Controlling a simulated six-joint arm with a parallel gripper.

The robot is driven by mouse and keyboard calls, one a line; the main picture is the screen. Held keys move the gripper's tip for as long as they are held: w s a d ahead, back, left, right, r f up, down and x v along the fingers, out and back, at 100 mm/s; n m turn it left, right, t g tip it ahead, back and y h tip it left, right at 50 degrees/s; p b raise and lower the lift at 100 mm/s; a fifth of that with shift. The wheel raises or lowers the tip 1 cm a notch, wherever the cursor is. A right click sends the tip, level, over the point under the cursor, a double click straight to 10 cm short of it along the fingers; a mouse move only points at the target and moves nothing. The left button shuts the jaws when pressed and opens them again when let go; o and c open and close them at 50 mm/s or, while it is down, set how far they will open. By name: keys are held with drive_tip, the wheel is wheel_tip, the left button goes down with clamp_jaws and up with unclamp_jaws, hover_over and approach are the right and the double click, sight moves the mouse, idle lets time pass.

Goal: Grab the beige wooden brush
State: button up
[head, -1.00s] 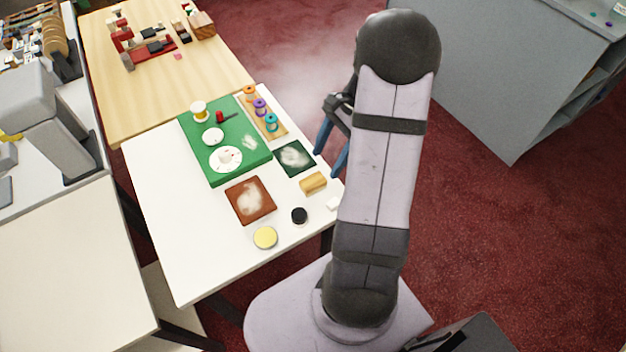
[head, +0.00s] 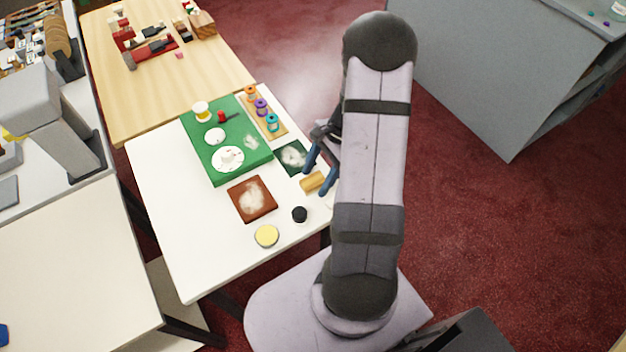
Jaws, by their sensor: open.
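The beige wooden brush (head: 311,182) looks like a small tan block near the right edge of the white table (head: 180,240). My gripper (head: 316,180) is open, with its blue fingers pointing down. In the picture one finger shows at the brush's upper left side and the other at its right end. I cannot tell whether the fingers are above the brush or level with it, and no grip on it shows. Part of the brush's right end is hidden by a finger.
Near the brush are a dark green swatch (head: 291,157), a brown swatch (head: 239,201), a black round piece (head: 299,214) and a yellow disc (head: 266,236). A green mat (head: 207,167) with white discs and a rack of colored spools (head: 280,130) lie behind. The table's front left is clear.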

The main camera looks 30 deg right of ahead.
sight(317, 178)
drive_tip(key=shift+c, duration=0.6)
drive_tip(key=c, duration=1)
drive_tip(key=shift+w+r+b, duration=0.1)
drive_tip(key=shift+r+b, duration=1)
drive_tip(key=shift+r, duration=3.85)
